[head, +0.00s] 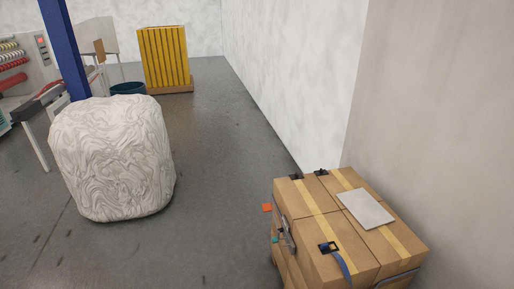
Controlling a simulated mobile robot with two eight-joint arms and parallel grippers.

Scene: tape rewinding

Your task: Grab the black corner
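Several small black pieces sit on a stack of taped cardboard boxes (309,230) at the lower right. One black piece (328,248) lies on top near the front, with a blue strap (342,265) running from it over the front edge. Two more black pieces sit at the far edge, one at the far left corner (296,177) and one beside it (320,171). I cannot tell which is the named corner. Neither of my grippers is in view.
A grey flat panel (366,208) lies on the boxes. A wall (440,110) stands close behind them. A large white wrapped bale (112,158) stands on the left, with a blue post (66,50) behind it. Grey floor (225,170) is clear between bale and boxes.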

